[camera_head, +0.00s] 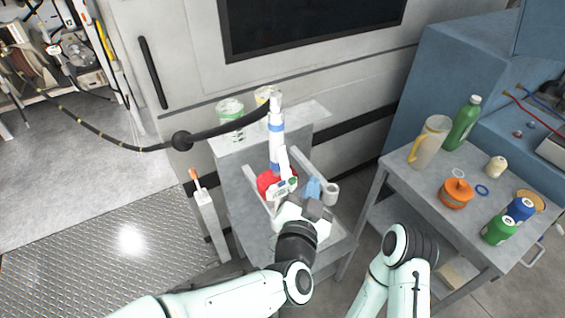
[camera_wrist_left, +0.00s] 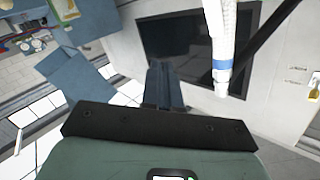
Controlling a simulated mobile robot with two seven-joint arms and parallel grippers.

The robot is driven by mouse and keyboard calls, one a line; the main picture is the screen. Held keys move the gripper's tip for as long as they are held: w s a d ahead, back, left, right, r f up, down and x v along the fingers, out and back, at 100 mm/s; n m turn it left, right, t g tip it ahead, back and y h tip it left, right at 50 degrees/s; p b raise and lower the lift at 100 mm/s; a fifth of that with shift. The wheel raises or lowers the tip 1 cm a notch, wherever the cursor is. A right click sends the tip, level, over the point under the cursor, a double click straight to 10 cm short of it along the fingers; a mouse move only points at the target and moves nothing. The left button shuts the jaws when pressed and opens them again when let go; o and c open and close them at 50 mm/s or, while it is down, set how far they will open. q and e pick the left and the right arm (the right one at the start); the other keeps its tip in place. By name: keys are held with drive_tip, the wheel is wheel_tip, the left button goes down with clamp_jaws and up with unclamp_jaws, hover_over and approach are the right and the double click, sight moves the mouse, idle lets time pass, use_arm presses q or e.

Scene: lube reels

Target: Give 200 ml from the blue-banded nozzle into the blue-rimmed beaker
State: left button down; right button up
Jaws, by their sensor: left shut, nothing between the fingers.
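The blue-banded nozzle (camera_head: 276,128) is a white tube with a blue band, standing upright above the grey stand at the end of a black hose. In the left wrist view the nozzle (camera_wrist_left: 220,65) hangs to the right of my fingers, apart from them. The shut fingers also show in the left wrist view (camera_wrist_left: 165,85). I cannot make out a blue-rimmed beaker. My right gripper is out of view; only part of that arm shows.
A green-rimmed beaker (camera_head: 230,108) and a yellow-rimmed one (camera_head: 264,95) stand on the ledge behind. A red part (camera_head: 268,182) and a grey ring holder (camera_head: 331,191) are close to my left gripper. The right-hand table (camera_head: 410,184) carries a jug (camera_head: 430,143) and several bottles.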

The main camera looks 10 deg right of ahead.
sight(286, 169)
use_arm(q)
drive_tip(key=w+a+f+b, duration=0.2)
drive_tip(key=w+f+b, duration=0.1)
drive_tip(key=w, duration=0.4)
drive_tip(key=shift+w+a+b, duration=0.4)
drive_tip(key=shift+b, duration=0.1)
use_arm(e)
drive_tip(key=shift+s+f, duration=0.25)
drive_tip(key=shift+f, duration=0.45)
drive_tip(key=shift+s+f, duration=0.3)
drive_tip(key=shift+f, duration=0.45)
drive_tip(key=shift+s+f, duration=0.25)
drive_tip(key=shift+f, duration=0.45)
use_arm(q)
drive_tip(key=shift+w, duration=0.1)
drive_tip(key=shift+w+a+f, duration=0.1)
drive_tip(key=shift+w+a, duration=0.05)
drive_tip(key=shift+w, duration=0.15)
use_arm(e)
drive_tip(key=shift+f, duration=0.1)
use_arm(q)
drive_tip(key=shift+w+a+f+b, duration=0.2)
drive_tip(key=shift+w+b, duration=0.1)
drive_tip(key=shift+w, duration=0.2)
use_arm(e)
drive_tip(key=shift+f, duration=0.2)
use_arm(q)
drive_tip(key=shift+s, duration=0.1)
idle(0.3)
